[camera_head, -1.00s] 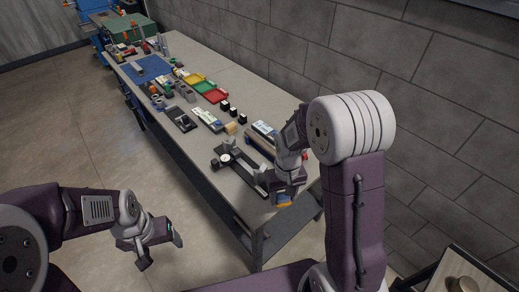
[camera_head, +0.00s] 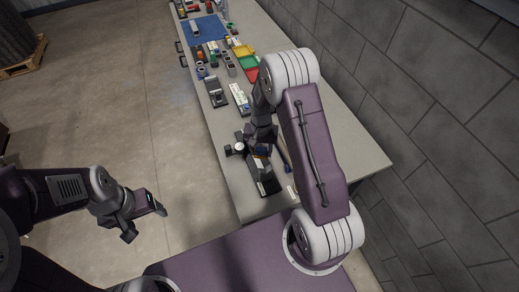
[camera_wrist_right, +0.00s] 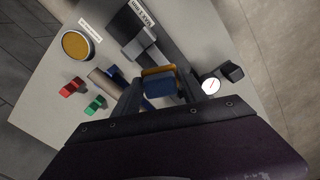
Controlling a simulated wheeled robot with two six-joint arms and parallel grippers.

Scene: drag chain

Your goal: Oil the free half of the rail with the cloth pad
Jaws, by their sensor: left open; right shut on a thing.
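My right gripper (camera_wrist_right: 160,95) is shut on a small blue and orange pad (camera_wrist_right: 159,83). It is held over the dark rail (camera_wrist_right: 178,25), which runs away under the gripper in the right wrist view. Whether the pad touches the rail I cannot tell. A grey block (camera_wrist_right: 140,43) sits beside or on the rail, just beyond the pad. In the head view the right gripper (camera_head: 261,152) is above the near part of the table and hides much of the rail; a dark end (camera_head: 269,186) shows. My left gripper (camera_head: 143,220) is open and empty, over the floor left of the table.
A round dial (camera_wrist_right: 211,86) with a dark block stands close beside the rail. A tin with amber contents (camera_wrist_right: 78,44), a red block (camera_wrist_right: 72,87) and a green block (camera_wrist_right: 94,105) lie on the other side. Several parts and trays fill the far table (camera_head: 350,140).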

